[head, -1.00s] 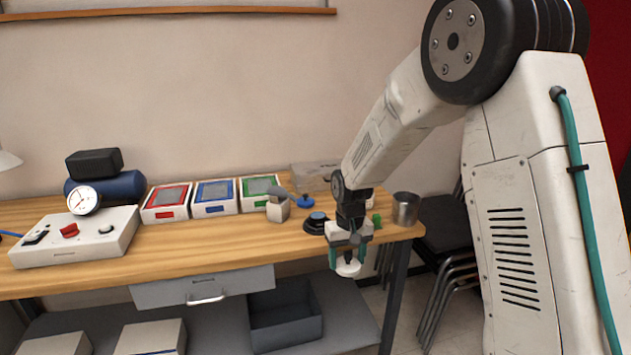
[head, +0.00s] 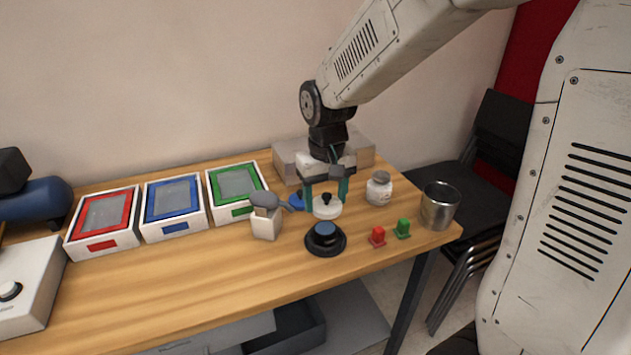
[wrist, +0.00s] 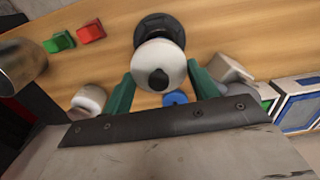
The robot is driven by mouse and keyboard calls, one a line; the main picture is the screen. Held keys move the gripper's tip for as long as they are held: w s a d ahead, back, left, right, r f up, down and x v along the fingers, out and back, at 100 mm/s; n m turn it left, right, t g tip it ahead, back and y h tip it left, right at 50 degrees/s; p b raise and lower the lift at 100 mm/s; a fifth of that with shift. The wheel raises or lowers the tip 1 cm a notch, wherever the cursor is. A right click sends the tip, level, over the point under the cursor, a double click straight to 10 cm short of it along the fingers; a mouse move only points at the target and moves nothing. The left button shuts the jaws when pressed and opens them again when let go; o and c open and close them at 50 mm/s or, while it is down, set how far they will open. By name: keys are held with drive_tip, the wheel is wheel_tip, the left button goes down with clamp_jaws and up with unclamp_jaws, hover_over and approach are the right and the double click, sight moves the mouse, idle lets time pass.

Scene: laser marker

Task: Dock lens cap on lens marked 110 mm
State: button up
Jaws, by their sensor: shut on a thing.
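My gripper (head: 325,198) is shut on a white round cap with a black knob (head: 327,209), held between its green fingers. A black round lens mount with a blue top (head: 325,236) stands on the table, just in front of the cap in the head view. In the wrist view the cap partly covers this mount (wrist: 160,23). The cap appears apart from it, above the table. I can read no 110 mm marking. A blue disc (wrist: 175,98) lies on the table near the gripper.
A white jar (head: 379,188), a metal cup (head: 440,208), and red (head: 377,236) and green (head: 403,228) pieces stand to the right. A beige block with a grey top (head: 266,222) is close left. Red, blue and green trays (head: 173,208) lie further left.

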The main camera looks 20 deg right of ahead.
sight(325, 227)
drive_tip(key=shift+w+f, duration=0.1)
drive_tip(key=shift+f, duration=2.75)
drive_tip(key=shift+f, duration=0.65)
drive_tip(key=o, duration=0.7)
drive_tip(key=shift+r, duration=5.55)
